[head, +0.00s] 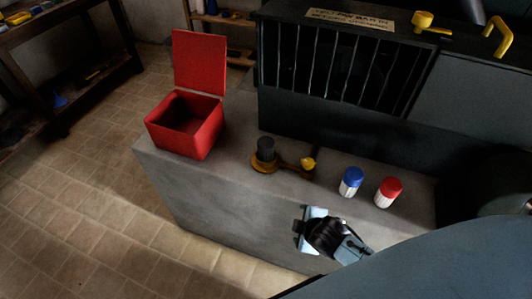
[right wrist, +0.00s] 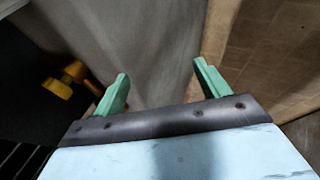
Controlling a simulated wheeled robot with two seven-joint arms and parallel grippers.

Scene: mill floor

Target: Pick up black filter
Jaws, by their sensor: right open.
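A black filter (head: 265,149), a short dark cylinder, stands upright at the left end of a brown-yellow mount (head: 284,163) on the grey counter (head: 225,180). The filter does not clearly show in the right wrist view. My right gripper (head: 325,234) is over the counter's front edge, below and right of the filter in the head view and apart from it. In the right wrist view its green fingers (right wrist: 160,75) are spread with nothing between them. My left gripper is not in view.
An open red box (head: 183,130) stands at the counter's left end. Blue-capped (head: 351,182) and red-capped (head: 388,192) containers stand right of the mount. A dark machine with a barred front (head: 335,70) rises behind. Bare counter lies between box and mount.

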